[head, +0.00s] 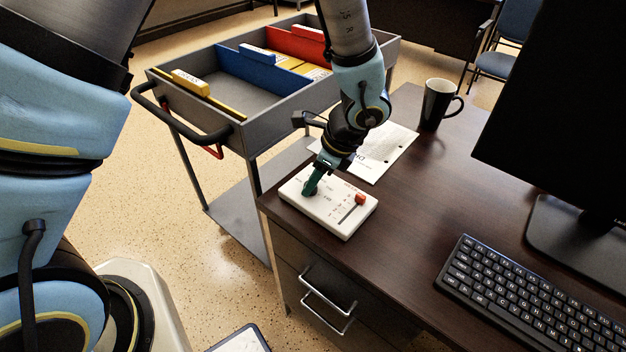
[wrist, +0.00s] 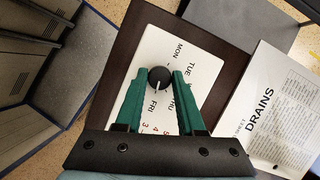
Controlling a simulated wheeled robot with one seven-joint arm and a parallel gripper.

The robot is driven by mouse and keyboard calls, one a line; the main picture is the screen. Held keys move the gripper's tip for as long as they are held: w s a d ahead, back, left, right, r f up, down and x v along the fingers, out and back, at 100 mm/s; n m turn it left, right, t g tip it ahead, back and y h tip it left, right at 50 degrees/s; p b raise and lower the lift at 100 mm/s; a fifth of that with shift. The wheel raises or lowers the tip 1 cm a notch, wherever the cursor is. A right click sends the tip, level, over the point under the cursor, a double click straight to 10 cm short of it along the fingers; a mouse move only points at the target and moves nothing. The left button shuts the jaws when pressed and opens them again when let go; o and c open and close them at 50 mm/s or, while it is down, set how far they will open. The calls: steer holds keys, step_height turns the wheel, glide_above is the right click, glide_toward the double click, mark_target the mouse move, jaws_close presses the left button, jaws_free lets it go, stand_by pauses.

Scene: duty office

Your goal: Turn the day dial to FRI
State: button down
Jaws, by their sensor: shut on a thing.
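The day dial (wrist: 159,77) is a round black knob with a white pointer line, on a white panel (wrist: 146,55). Day names are printed around it; MON, TUE, THU and FRI are readable in the wrist view. The pointer line faces the bottom of the picture, towards FRI. My gripper (wrist: 160,74) has green fingers, one on each side of the dial, shut on it. In the head view my gripper (head: 311,191) comes down onto the left part of the panel (head: 339,226) and hides most of the dial.
A red slider (head: 360,199) sits on the panel's right part. A printed sheet (head: 378,152) lies behind the panel, and a black mug (head: 437,104) stands farther back. A keyboard (head: 520,292) and monitor (head: 555,110) are at right. A grey file cart (head: 230,125) stands beside the desk.

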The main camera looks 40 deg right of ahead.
steer(key=c, duration=0.5)
jaws_free()
steer(key=b+v, duration=0.1)
steer(key=v, duration=0.9)
steer(key=shift+s+r, duration=0.15)
steer(key=shift+r, duration=0.2)
